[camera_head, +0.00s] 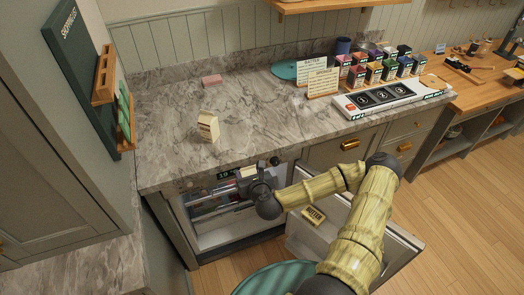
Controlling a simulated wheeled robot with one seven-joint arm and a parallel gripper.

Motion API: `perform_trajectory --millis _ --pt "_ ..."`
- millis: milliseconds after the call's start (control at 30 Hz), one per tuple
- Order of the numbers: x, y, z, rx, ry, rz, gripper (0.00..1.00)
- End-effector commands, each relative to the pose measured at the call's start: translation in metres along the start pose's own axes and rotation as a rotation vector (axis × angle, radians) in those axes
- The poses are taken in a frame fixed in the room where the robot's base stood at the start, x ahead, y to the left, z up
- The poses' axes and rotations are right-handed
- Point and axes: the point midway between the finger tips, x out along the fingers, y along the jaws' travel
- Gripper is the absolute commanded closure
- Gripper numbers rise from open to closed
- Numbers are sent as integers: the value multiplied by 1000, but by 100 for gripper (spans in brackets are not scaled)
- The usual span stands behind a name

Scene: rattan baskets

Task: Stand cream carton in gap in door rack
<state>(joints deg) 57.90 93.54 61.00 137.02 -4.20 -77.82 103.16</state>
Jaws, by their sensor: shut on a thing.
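My gripper (243,183) is at the open front of a small fridge (215,240) under the counter, near its top edge. It is shut on a small pale thing with some red (249,173), mostly hidden by the gripper; I cannot read a label on it. A cream-coloured carton (208,126) with a gabled top stands upright on the marble counter, apart from my gripper. The fridge door (398,262) hangs open to the right. A yellow butter pack (313,215) shows on its inner side. My arm hides much of the door rack, and I cannot make out its gap.
The marble counter (165,100) holds a pink block (212,80), a teal plate (284,70), two lettered cards and a rack of several small coloured cartons (375,72). A round teal top (275,280) stands in front of the fridge. The left counter area is mostly clear.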

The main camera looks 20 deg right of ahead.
Motion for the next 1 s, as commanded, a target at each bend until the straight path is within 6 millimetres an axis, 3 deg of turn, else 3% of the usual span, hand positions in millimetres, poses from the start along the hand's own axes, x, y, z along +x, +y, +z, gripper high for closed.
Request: perform_trajectory --millis 333,1000 --pt "-1 24 -36 1 -1 -5 79" --pt "0 24 -34 0 -3 -4 79"
